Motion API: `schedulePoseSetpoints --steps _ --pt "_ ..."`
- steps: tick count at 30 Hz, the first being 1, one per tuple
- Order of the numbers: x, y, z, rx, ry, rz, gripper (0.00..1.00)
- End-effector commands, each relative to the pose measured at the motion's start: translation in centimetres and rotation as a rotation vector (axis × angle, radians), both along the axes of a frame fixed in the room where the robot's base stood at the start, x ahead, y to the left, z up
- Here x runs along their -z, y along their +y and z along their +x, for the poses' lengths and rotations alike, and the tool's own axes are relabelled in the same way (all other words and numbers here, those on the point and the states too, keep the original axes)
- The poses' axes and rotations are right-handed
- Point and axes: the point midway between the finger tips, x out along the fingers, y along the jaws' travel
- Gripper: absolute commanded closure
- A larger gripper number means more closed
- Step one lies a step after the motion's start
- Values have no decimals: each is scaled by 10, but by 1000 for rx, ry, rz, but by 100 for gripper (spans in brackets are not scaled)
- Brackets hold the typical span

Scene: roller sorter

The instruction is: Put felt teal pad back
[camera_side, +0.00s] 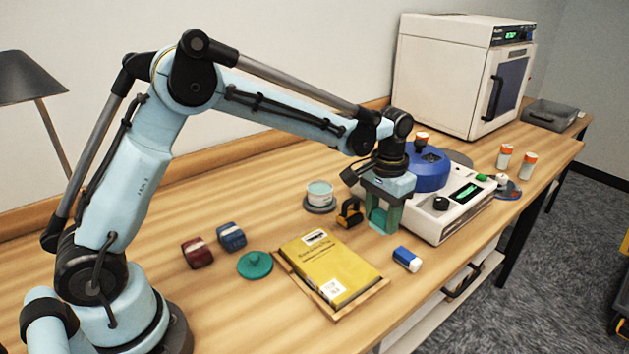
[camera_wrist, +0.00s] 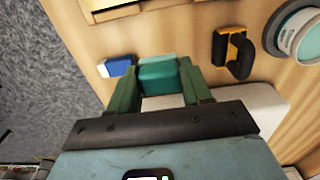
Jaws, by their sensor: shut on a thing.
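The teal pad (camera_wrist: 158,74) is a small block with rounded edges. My gripper (camera_side: 384,222) is shut on it, with one green finger on each side. In the side view the pad (camera_side: 378,217) shows between the fingers, over the table just left of the white device. I cannot tell whether it touches the table. In the wrist view the blue and white eraser (camera_wrist: 117,66) lies left of the pad, and a yellow and black handle (camera_wrist: 233,52) lies to the right.
The white device (camera_side: 450,205) with a blue rotor stands close beside my gripper. A yellow book (camera_side: 328,265) lies on a wooden tray. A teal disc (camera_side: 255,264), red block (camera_side: 197,252), blue block (camera_side: 231,236) and round tin (camera_side: 320,194) lie left. Bare table surrounds the eraser.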

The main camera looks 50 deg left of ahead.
Motion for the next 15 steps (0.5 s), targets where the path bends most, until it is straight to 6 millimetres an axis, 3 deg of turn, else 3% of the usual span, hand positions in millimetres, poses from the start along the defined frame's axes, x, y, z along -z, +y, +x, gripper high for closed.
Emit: schedulePoseSetpoints --steps 5,15 --pt "10 14 10 -1 0 0 80" --pt "47 14 11 0 0 0 80"
